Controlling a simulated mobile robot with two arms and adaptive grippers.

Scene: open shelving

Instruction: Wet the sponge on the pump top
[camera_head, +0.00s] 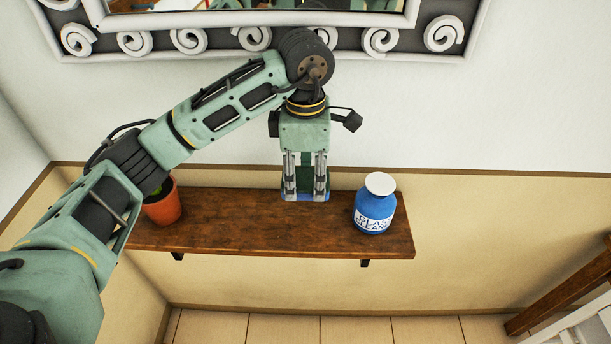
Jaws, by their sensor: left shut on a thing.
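The blue glass cleaner bottle (375,213) stands upright near the right end of the wooden shelf. Its round white pump top (380,183) faces up. My left gripper (305,194) points down over the shelf, to the left of the bottle and apart from it. It is shut on a green and blue thing, which looks like the sponge (306,182). The fingers hide much of it. I cannot tell whether its lower edge touches the shelf. My right gripper is not in view.
The brown wall shelf (240,232) has bare room left of the bottle. An orange plant pot (163,205) stands at its left end, partly behind my left arm. A framed mirror (270,32) with scrolls hangs above. A wooden and white structure (570,310) is at lower right.

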